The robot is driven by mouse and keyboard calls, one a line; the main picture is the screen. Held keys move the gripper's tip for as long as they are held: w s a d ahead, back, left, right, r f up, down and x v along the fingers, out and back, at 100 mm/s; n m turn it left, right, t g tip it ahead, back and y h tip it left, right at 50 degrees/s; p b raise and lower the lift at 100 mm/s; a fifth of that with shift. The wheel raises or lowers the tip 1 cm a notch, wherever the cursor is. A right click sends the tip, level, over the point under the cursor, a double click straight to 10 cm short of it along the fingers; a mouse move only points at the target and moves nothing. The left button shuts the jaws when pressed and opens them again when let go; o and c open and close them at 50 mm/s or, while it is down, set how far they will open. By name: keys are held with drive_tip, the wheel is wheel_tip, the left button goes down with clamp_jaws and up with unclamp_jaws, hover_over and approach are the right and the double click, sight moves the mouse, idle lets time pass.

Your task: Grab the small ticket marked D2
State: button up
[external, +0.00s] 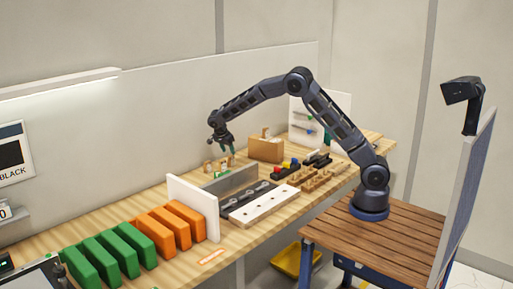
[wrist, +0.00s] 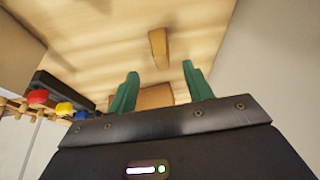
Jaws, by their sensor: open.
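My gripper (external: 226,151) is open, its green fingers pointing down above the back of the bench. In the wrist view the gripper (wrist: 160,69) shows two spread green fingers with nothing held between them. A small tan piece (wrist: 158,47) is on the wood beyond the fingertips. A second tan piece (wrist: 156,96) shows between the fingers, partly hidden by the gripper body. Small tan pieces (external: 208,167) also stand below the gripper in the external view. No D2 marking can be read, so I cannot tell which piece is the ticket.
A grey upright strip (external: 230,181) and a white divider (external: 194,205) stand in front of the tan pieces. A cardboard-coloured box (external: 266,149) is to their right. Red, blue and yellow knobs (wrist: 64,108) show at the left of the wrist view. Green and orange blocks (external: 160,233) fill the near left.

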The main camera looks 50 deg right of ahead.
sight(231, 156)
drive_tip(key=x, duration=0.8)
drive_tip(key=shift+w+d, duration=0.15)
drive_tip(key=shift+d, duration=0.05)
drive_tip(key=c, duration=1.1)
